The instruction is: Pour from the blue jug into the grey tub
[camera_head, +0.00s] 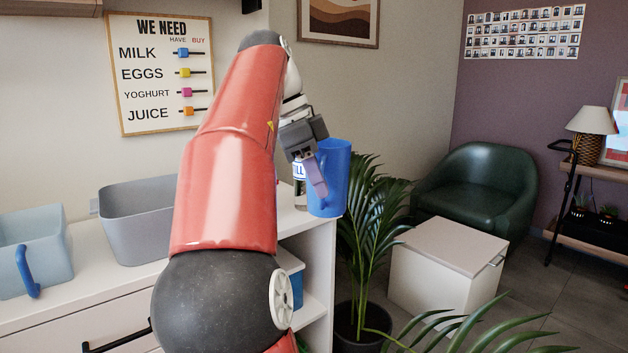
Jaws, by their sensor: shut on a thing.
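The blue jug (334,180) is upright at the right end of the white counter (292,222). My gripper (316,176) is at the jug's left side and is shut on it. The exact grip on the jug is partly hidden, and I cannot tell whether its base touches the counter. The grey tub (138,228) stands on the counter to the left, its right part hidden behind my red arm. Its inside is only partly visible.
A light blue bin (36,245) with a dark blue handle stands at the far left. A small labelled container (299,188) is close behind my gripper. A potted palm (366,235) grows just right of the counter's end. A white box table (446,262) stands beyond.

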